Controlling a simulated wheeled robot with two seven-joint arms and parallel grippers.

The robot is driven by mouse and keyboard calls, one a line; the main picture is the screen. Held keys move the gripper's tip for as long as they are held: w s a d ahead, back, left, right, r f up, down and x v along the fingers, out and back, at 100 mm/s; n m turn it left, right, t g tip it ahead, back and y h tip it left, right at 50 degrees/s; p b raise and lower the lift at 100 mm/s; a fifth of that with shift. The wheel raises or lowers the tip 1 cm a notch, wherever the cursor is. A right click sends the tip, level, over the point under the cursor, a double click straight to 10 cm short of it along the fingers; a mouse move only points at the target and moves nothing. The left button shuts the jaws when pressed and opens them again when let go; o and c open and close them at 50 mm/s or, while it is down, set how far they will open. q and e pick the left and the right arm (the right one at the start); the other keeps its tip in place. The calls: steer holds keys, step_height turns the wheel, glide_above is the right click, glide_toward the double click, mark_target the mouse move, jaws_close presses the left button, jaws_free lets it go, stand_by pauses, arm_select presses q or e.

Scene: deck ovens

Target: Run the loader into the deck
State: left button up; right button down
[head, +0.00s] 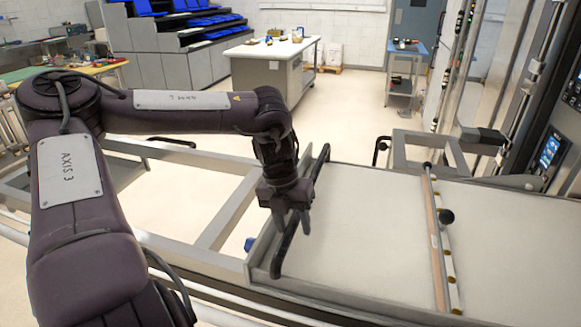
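The loader (365,235) is a long, flat, pale bed in a grey metal frame, reaching from the middle of the head view toward the right edge. A black bar handle (284,256) runs along its left end. My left gripper (292,226) points down at the middle of this handle, its two fingers at the bar. I cannot tell whether they are closed on it. A crossbar (436,240) with a wooden strip and a black knob (446,216) lies across the bed. The deck oven (535,110) stands at the right; its deck opening is not clearly seen. My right gripper is out of view.
An open metal frame (215,225) extends left of the loader bed.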

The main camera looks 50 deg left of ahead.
arm_select(q)
steer(key=shift+a+r, duration=0.25)
steer(key=shift+r, duration=0.05)
steer(key=v, duration=0.2)
steer(key=b+v, duration=0.1)
steer(key=v, duration=0.3)
steer(key=shift+s+d+r, duration=0.1)
steer(key=shift+d+r, duration=0.1)
steer(key=shift+a+r, duration=0.1)
steer(key=shift+r, duration=0.25)
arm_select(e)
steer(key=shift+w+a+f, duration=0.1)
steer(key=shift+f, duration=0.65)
